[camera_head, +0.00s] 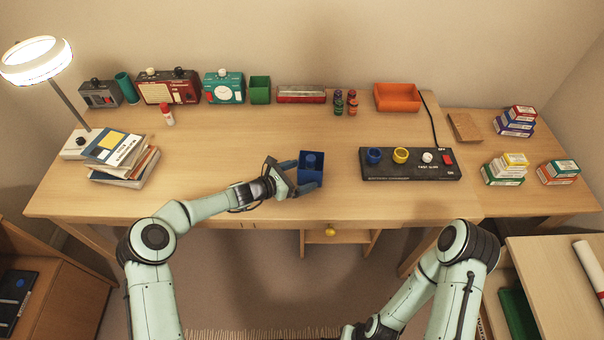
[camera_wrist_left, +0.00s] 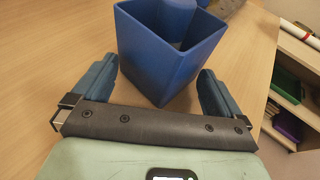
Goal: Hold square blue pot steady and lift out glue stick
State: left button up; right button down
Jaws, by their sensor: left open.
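The square blue pot (camera_head: 312,178) stands upright near the front edge of the desk, left of the switch box. A blue round-topped cylinder, apparently the glue stick (camera_head: 311,158), stands inside it; its lower part is hidden by the walls. In the left wrist view the pot (camera_wrist_left: 165,60) is just ahead, a corner facing me, with the cylinder (camera_wrist_left: 172,18) inside. My left gripper (camera_head: 297,174) is open, with one finger on each side of the pot's near corner; it also shows in the wrist view (camera_wrist_left: 158,72). My right arm is low at bottom right, its fingers not visible.
A black switch box (camera_head: 410,163) with coloured knobs lies to the right of the pot. A stack of books (camera_head: 122,160) and a lamp (camera_head: 72,105) are at left. A red-and-white tube (camera_head: 168,116) stands further back. The desk between the books and pot is clear.

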pick_arm(q)
grip_shut()
